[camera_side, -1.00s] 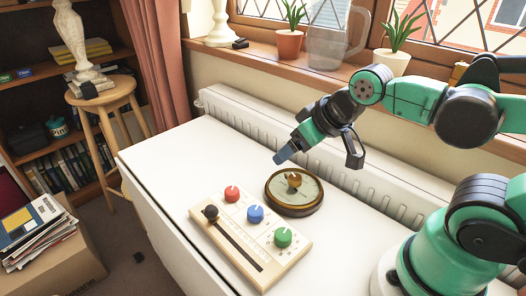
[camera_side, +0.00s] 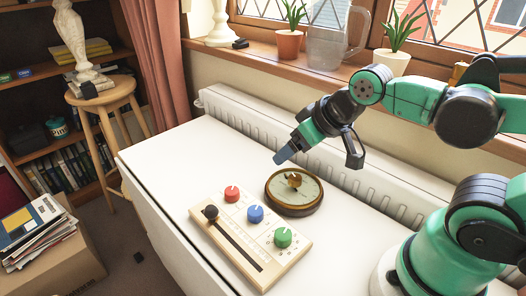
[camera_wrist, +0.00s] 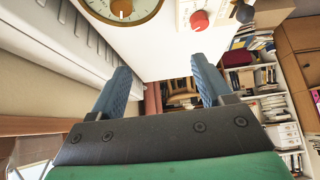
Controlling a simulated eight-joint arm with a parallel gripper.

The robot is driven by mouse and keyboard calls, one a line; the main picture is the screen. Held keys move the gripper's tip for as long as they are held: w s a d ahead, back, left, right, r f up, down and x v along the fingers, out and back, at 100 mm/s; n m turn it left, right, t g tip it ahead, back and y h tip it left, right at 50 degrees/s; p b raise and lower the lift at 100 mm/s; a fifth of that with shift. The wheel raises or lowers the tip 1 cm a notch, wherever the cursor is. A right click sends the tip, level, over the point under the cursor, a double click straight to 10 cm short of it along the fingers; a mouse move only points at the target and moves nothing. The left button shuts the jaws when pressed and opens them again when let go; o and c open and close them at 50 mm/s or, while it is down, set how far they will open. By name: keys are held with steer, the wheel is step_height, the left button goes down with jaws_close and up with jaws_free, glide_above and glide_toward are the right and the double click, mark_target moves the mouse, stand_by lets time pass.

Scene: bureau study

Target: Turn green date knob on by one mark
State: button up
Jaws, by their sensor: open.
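The green knob (camera_side: 283,237) sits at the near right end of a cream panel (camera_side: 219,204) on the white table. It has a pale pointer line and small marks around it. A blue knob (camera_side: 255,214) and a red knob (camera_side: 232,194) are on the same panel. My gripper (camera_side: 281,158) is in the air above the table, up and left of the round dial. In the wrist view its two blue fingers (camera_wrist: 162,82) are apart with nothing between them. The green knob is not visible in the wrist view; the red knob (camera_wrist: 199,20) is, at the top.
A round dial with a brass knob (camera_side: 294,180) stands beside the panel, towards the radiator (camera_side: 240,112). A black slider knob (camera_side: 211,212) sits at the panel's left end. The left part of the white table (camera_side: 165,160) is clear. Plants and a jug stand on the windowsill.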

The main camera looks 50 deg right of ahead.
mark_target(284, 234)
steer(key=s+a+f+n+g, duration=0.1)
steer(key=a+n+g, duration=0.1)
steer(key=n, duration=0.1)
steer(key=s+a+f+n+g, duration=0.1)
steer(key=a+f+n+g, duration=0.1)
steer(key=n, duration=0.1)
steer(key=s+a+f+n+g, duration=0.1)
steer(key=a+f+n+g, duration=0.1)
steer(key=a+n, duration=0.1)
steer(key=shift+s, duration=0.35)
steer(key=shift+s+a+f+n+g, duration=0.25)
steer(key=shift+s+f+n+g, duration=0.1)
steer(key=shift+n+g, duration=0.2)
steer(key=shift+f, duration=2.65)
steer(key=shift+c, duration=0.3)
jaws_close()
